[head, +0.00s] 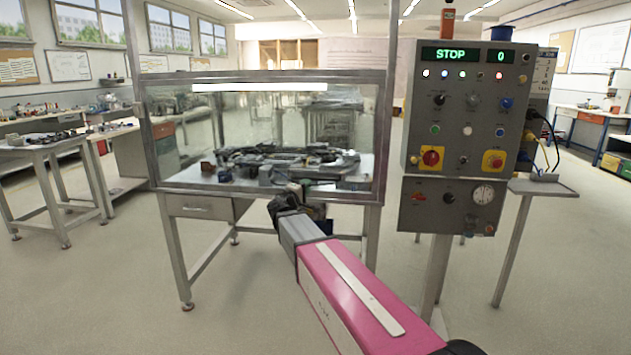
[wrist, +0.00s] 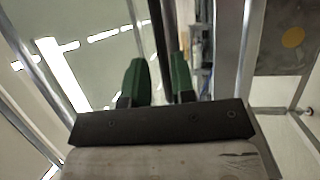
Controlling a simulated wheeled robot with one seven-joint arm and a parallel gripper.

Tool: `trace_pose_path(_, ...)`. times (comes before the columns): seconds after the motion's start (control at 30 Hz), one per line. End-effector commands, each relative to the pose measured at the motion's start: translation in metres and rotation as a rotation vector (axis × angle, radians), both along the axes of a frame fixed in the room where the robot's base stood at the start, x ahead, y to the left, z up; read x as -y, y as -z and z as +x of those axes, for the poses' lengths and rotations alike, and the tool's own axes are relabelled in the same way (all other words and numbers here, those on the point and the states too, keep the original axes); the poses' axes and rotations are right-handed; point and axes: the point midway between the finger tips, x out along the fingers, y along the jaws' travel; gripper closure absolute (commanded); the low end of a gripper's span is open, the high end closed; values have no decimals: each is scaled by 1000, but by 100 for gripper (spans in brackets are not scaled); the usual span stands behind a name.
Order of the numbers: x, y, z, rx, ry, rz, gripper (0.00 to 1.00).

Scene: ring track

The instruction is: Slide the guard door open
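The guard door (head: 260,120) is a clear panel in a metal frame across the front of the bench enclosure. It looks shut; machine parts show behind it. My gripper (head: 284,203) is at the end of my pink and grey arm, low in front of the enclosure; its fingers are too small to read there. In the wrist view the two green fingers of my gripper (wrist: 159,80) stand apart. A dark upright bar (wrist: 159,30) shows in the gap between them. I cannot tell whether they touch it, or whether it is the door's handle.
A control box (head: 466,140) with a "STOP" and "0" display stands on a post to the right of the enclosure. A drawer (head: 198,207) hangs under the bench's left side. Another table (head: 60,145) stands at far left. The floor in front is clear.

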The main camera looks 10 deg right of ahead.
Motion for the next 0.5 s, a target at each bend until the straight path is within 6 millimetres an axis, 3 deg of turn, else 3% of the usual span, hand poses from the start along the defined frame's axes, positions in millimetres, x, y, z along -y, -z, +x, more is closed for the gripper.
trace_pose_path(0.2,25,-7,31,0,2,0,76)
trace_pose_path(0.5,42,-11,49,-1,1,1,76)
